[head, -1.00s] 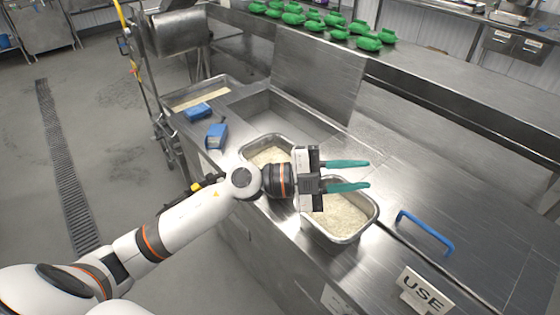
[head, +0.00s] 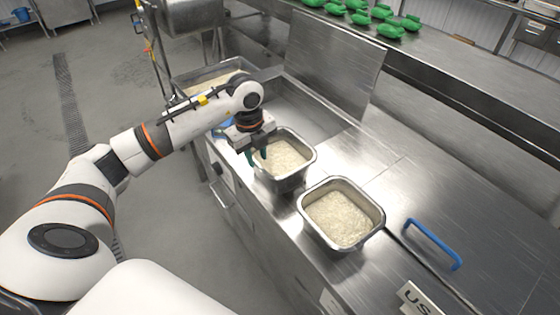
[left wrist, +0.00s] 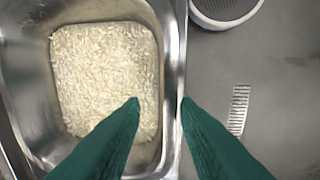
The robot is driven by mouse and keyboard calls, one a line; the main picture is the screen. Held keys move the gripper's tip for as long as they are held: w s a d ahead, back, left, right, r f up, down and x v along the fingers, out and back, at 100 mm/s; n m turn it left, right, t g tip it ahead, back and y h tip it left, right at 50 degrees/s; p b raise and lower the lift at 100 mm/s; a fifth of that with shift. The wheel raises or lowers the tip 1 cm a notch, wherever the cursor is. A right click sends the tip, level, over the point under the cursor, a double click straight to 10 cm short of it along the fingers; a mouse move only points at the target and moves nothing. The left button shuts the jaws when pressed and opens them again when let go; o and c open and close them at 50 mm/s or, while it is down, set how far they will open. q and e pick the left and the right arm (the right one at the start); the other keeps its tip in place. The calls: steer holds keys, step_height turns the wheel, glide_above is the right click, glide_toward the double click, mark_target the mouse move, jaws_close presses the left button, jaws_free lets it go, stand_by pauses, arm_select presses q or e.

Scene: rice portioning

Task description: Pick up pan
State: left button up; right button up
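Two steel pans of white rice stand on the counter. The farther pan (head: 290,182) is at the middle of the head view, and the nearer pan (head: 377,226) is to its right. My left gripper (head: 257,161) points down at the left rim of the farther pan. In the left wrist view the rice-filled pan (left wrist: 172,45) is on the left, and the open green fingers (left wrist: 161,103) appear on either side of its rim, one over the rice and one outside. Contact with the rim cannot be told. My right gripper is out of view.
A blue handle (head: 434,243) rises from the counter at the right. A tray (head: 190,78) lies behind my left arm, which partly hides a blue object (head: 222,127). Green items (head: 390,31) stand on the back shelf.

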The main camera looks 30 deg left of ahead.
mark_target(262, 181)
arm_select(q)
steer(key=f, duration=0.2)
steer(key=f+p, duration=0.1)
steer(key=f, duration=0.3)
steer(key=shift+w+d+f, duration=0.15)
steer(key=shift+w+f, duration=0.15)
steer(key=shift+f, duration=0.05)
jaws_close()
stand_by(1.0)
steer(key=shift+w+r, duration=0.15)
steer(key=shift+r, duration=0.05)
